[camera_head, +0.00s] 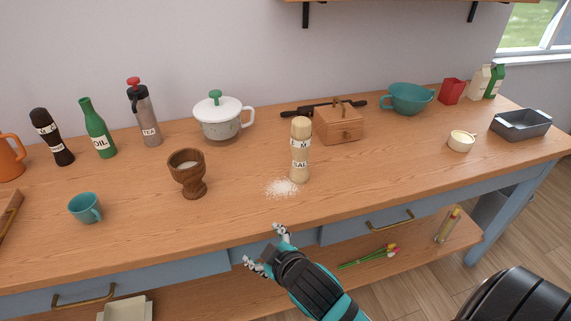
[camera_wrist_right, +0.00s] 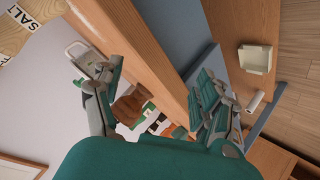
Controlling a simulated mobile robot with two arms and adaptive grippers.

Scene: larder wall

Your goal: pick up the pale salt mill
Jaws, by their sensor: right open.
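The pale salt mill (camera_head: 300,155) stands upright on the wooden worktop, with a label band reading SAL and a ribbed cap. White salt (camera_head: 283,187) is spilled at its foot, on the left. In the right wrist view part of the mill (camera_wrist_right: 14,32) shows at the upper left corner, with SALT on its label. My right gripper (camera_head: 266,248) is open and empty, in front of the worktop's front edge, below and apart from the mill. Its two fingers are spread in the right wrist view (camera_wrist_right: 150,88). My left gripper is not in view.
A wooden goblet (camera_head: 188,174) stands left of the mill, a wooden box (camera_head: 341,127) behind it to the right, and a white lidded pot (camera_head: 222,122) behind left. Drawer handles (camera_head: 390,225) project below the worktop (camera_head: 400,180).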

